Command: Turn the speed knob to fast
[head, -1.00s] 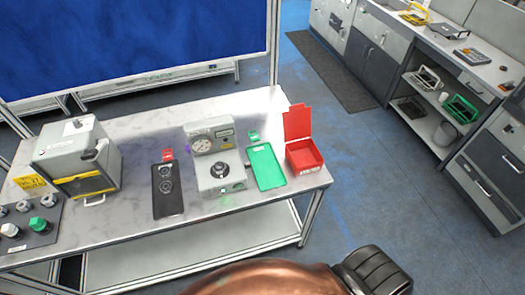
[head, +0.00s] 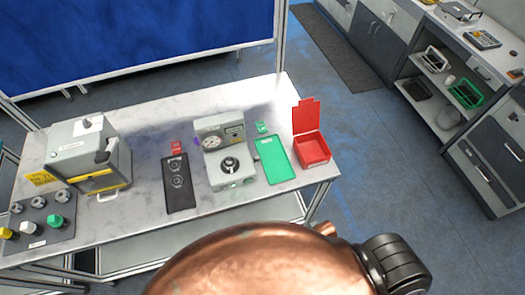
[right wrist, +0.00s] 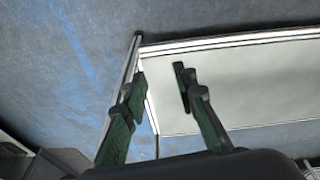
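The grey device (head: 226,150) stands on the table right of centre in the head view. Its round dial gauge (head: 212,142) is on the upright back part, and a dark round knob (head: 230,165) with a light rim is on its lower front panel. The speed markings are too small to read. My right gripper (right wrist: 160,78) is open and empty in the right wrist view, with a pale panel and the floor beyond its fingers. It is not seen in the head view, and no device shows in the wrist view. My left gripper is in neither view.
Left of the device is a black tray (head: 178,199); right are a green tray (head: 275,160) and an open red box (head: 311,152). A grey machine (head: 88,150) and a knob panel (head: 38,228) stand farther left on the table (head: 135,212). Bare tabletop lies between.

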